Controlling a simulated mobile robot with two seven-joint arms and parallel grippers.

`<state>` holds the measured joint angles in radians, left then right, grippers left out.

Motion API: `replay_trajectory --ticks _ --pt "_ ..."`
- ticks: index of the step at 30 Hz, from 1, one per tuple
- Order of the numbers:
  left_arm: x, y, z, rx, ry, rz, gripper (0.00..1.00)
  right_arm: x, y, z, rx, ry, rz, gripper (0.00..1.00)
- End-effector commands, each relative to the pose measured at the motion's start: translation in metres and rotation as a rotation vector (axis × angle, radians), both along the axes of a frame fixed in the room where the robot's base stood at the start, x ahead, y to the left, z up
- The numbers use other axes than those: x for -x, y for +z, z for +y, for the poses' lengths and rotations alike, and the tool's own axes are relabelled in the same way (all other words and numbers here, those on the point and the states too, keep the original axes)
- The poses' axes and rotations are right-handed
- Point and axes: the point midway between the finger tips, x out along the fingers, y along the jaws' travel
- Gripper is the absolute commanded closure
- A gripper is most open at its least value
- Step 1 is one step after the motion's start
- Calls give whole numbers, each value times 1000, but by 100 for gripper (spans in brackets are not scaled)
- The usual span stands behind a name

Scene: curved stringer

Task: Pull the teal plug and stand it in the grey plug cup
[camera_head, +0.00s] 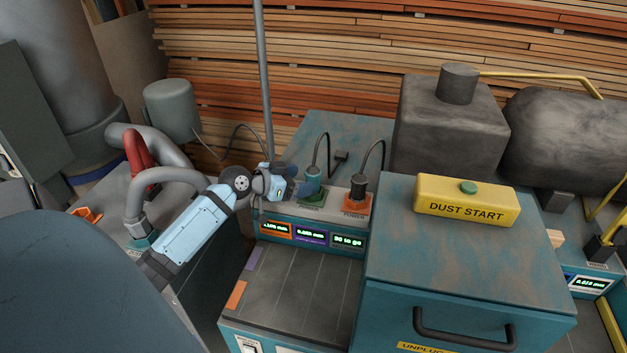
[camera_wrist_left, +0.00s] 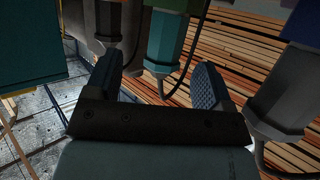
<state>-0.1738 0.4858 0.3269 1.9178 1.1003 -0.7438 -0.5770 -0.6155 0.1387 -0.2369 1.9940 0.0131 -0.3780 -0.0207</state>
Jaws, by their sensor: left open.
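The teal plug (camera_head: 312,184) stands upright in a green socket (camera_head: 311,200) on the machine's panel, with a dark cable looping from its top. My left gripper (camera_head: 290,187) is just left of it in the head view. In the left wrist view my left gripper (camera_wrist_left: 157,82) is open, and the teal plug (camera_wrist_left: 166,50) shows ahead, between the directions of the two fingers. It does not appear gripped. I cannot clearly make out a grey plug cup. My right gripper is not in view.
A dark plug (camera_head: 357,187) stands in the orange power socket (camera_head: 357,204), close right of the teal one. A grey plug (camera_wrist_left: 284,98) is close to the right finger in the wrist view. The yellow dust start box (camera_head: 467,201) sits on the teal cabinet (camera_head: 440,265).

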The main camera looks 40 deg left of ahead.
Motion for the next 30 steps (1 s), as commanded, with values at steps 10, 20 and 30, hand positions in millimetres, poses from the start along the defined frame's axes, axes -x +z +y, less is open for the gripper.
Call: replay_trajectory --ticks 10,20,30 --pt "-41 -15 -6 4 2 0 24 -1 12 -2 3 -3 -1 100" --pt "-48 -20 -9 -1 1 1 24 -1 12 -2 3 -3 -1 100" --pt "-48 -19 -8 0 1 0 81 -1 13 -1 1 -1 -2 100"
